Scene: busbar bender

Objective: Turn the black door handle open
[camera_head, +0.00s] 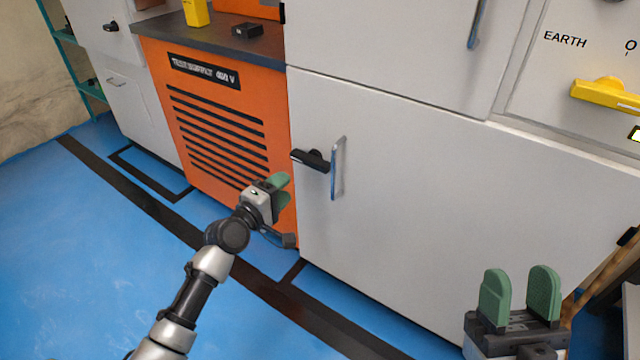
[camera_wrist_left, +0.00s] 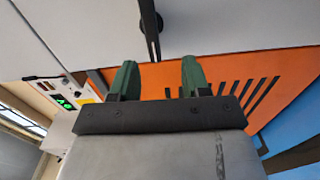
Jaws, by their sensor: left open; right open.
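The black door handle (camera_head: 311,159) sits on the left edge of the large grey cabinet door (camera_head: 420,200), just left of a vertical metal pull bar (camera_head: 338,168). It lies roughly level. My left gripper (camera_head: 278,190) is open and empty, below and left of the handle, in front of the orange unit. In the left wrist view, the black handle (camera_wrist_left: 150,28) shows beyond the two green fingers, near the gap between them and apart from them. My right gripper (camera_head: 520,294) is open and empty at the lower right, in front of the grey door.
An orange cabinet (camera_head: 225,125) with black vent slots stands left of the grey door. A yellow lever (camera_head: 606,94) marked near EARTH is on the upper right panel. Another pull bar (camera_head: 478,24) is on the upper door. Blue floor (camera_head: 90,230) is clear at left.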

